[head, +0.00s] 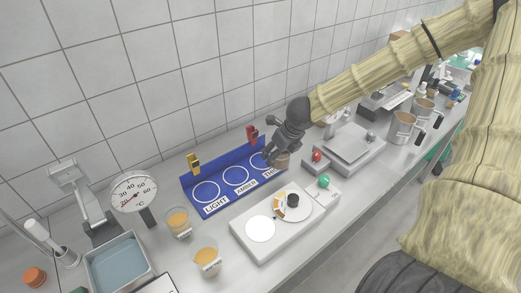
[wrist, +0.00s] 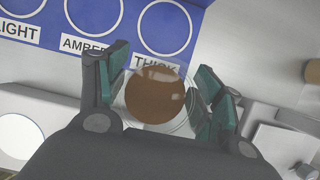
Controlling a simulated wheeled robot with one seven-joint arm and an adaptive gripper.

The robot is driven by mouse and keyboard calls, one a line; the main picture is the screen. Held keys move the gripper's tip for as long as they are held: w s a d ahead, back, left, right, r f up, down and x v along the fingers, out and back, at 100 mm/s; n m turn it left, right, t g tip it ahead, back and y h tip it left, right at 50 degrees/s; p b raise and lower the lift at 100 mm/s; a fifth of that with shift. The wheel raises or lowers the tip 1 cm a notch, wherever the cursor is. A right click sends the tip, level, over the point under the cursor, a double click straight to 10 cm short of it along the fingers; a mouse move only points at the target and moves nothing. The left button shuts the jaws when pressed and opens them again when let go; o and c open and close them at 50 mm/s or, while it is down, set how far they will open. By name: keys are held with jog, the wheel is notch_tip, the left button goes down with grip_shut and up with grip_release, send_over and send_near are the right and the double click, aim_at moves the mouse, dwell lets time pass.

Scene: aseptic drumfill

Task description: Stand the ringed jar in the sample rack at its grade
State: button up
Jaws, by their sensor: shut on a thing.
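My gripper (head: 277,156) is shut on a clear jar with brown contents (wrist: 155,94), seen from above in the wrist view. In the head view this jar (head: 283,160) is partly hidden by my fingers. The blue sample rack (head: 213,215) has white circles labelled LIGHT, AMBER and THICK. The jar is near the rack's THICK end; in the wrist view it overlaps the edge of the THICK label (wrist: 157,61), outside that circle. I cannot tell its height above the bench or see a ring on it. All three circles look empty.
Two labelled jars of amber liquid (head: 178,222) (head: 206,257) stand left of a white unit (head: 262,250) with a pale disc and black knob. A dial gauge (head: 134,193) and blue-grey tray (head: 117,262) are at left. A steel scale (head: 348,145) stands behind right.

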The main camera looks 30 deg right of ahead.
jog(key=shift+w+a+f+p, duration=0.1)
jog(key=shift+w+f+p, duration=0.15)
jog(key=shift+w+f, duration=0.75)
jog(key=shift+w+a+f+p, duration=0.15)
jog(key=shift+w+f+p, duration=0.15)
jog(key=shift+w, duration=1.25)
jog(key=shift+w+a+f+p, duration=0.15)
jog(key=shift+w+f, duration=0.5)
jog(key=shift+w, duration=0.65)
jog(key=shift+w+f+p, duration=0.3)
jog(key=shift+w+f, duration=0.55)
jog(key=shift+f, duration=0.15)
jog(key=o, duration=1.6)
jog(key=shift+c, duration=0.2)
jog(key=shift+s+r, duration=0.15)
jog(key=shift+r, duration=0.5)
jog(key=v, duration=1.1)
jog(key=shift+b, duration=0.35)
